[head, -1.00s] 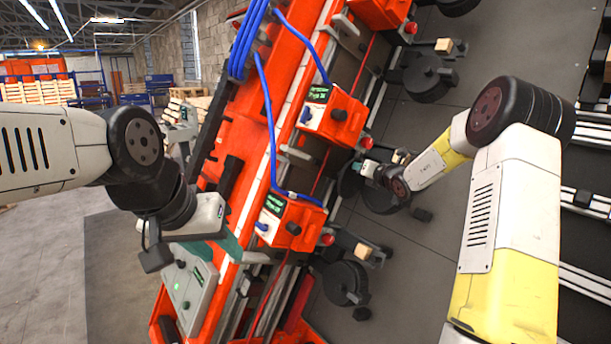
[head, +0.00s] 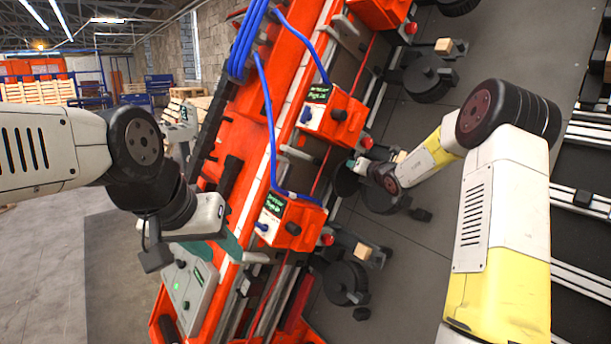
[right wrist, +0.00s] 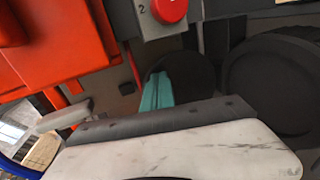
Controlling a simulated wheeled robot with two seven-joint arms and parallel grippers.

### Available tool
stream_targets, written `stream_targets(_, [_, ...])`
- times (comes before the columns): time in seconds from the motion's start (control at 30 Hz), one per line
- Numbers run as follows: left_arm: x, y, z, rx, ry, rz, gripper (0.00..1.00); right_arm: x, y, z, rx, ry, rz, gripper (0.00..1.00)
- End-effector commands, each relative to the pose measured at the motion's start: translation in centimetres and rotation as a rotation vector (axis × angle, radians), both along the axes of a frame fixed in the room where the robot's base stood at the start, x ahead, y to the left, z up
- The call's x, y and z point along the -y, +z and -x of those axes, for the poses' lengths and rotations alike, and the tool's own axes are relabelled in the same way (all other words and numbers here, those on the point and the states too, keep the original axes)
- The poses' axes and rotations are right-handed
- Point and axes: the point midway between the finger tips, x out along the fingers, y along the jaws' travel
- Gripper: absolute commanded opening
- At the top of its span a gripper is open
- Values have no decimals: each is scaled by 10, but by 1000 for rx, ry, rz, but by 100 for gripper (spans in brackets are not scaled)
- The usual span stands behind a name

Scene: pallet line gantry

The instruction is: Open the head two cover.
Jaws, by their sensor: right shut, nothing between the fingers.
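Head two is marked by a grey block (right wrist: 165,15) with a "2" and a red button (right wrist: 170,8) at the top of the right wrist view. I cannot single out the cover for sure; dark round parts show behind and right of my fingers. My right gripper (head: 353,162) is beside the machine, below that button. Its teal fingers (right wrist: 157,92) are shut and empty, against a dark disc. My left gripper (head: 232,246) is over the machine's near edge, its fingers partly hidden.
A second orange box (head: 290,222) with a red button stands nearer. Black reels (head: 345,283) and small wooden blocks line the machine's right side. Blue hoses (head: 270,130) run over the orange beam. A grey control panel (head: 187,285) is below my left gripper.

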Motion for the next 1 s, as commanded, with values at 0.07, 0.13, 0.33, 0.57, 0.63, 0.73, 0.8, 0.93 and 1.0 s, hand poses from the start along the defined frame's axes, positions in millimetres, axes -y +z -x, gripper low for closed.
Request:
stream_targets(0.07, [0,0,0,0,0,0,39,0,0,0,0,0,0,0])
stream_targets(0.13, [0,0,0,0,0,0,39,0,0,0,0,0,0,0])
stream_targets(0.33, [0,0,0,0,0,0,39,-4,0,-4,-1,1,-1,0])
stream_targets(0.57, [0,0,0,0,0,0,39,-9,0,-10,0,0,-1,0])
stream_targets(0.63, [0,0,0,0,0,0,39,-8,0,-9,0,0,-1,0])
stream_targets(0.73, [0,0,0,0,0,0,39,-7,1,-6,-2,-1,0,0])
stream_targets(0.8, [0,0,0,0,0,0,39,-5,2,-2,0,0,0,0])
stream_targets(0.93, [0,0,0,0,0,0,39,-3,2,4,0,0,0,0])
stream_targets(1.0, [0,0,0,0,0,0,39,-1,3,7,0,0,0,0])
